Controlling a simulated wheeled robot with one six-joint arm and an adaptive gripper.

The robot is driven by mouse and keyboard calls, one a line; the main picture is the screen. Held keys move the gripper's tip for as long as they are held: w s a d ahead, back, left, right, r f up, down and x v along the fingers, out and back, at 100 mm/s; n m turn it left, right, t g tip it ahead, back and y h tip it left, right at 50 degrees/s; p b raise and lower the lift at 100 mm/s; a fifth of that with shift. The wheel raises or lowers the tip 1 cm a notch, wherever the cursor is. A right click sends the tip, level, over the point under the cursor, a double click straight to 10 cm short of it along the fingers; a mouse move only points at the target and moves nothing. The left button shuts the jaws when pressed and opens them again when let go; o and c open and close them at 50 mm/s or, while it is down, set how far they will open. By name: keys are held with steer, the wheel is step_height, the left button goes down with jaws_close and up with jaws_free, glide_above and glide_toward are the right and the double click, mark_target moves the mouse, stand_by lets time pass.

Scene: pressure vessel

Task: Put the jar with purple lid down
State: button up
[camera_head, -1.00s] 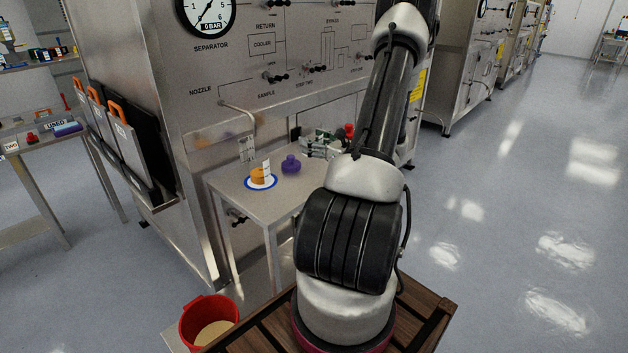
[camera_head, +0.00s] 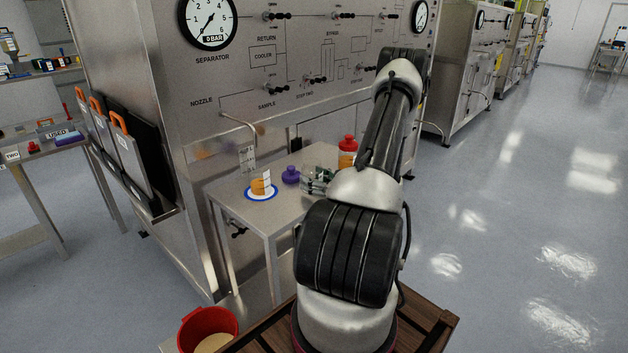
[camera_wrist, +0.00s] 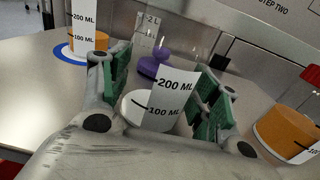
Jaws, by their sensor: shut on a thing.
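My gripper (camera_wrist: 158,98) is shut on a clear jar (camera_wrist: 170,97) with white contents and a label reading 100 ML and 200 ML. I see no lid on this jar. The purple lid (camera_wrist: 153,66) shows beyond it in the wrist view and looks apart from it. In the head view the purple lid (camera_head: 290,175) rests on the small metal table (camera_head: 235,197), just left of my gripper (camera_head: 314,179). The jar is low over the table; whether its base touches is hidden by my fingers.
A jar with orange contents (camera_head: 258,187) stands on a blue-rimmed white disc (camera_head: 248,195) at the left. A red-lidded orange jar (camera_head: 347,158) stands behind my gripper, at right in the wrist view (camera_wrist: 283,132). The machine panel (camera_head: 300,100) rises behind.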

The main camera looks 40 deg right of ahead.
mark_target(321, 180)
steer(key=o, duration=1.1)
steer(key=shift+c, duration=0.2)
steer(key=shift+f, duration=0.1)
steer(key=shift+s+f, duration=0.1)
steer(key=shift+s, duration=0.15)
steer(key=s, duration=0.4)
steer(key=s+d, duration=0.1)
steer(key=s, duration=0.2)
steer(key=shift+s+d+r, duration=0.1)
steer(key=shift+r, duration=0.3)
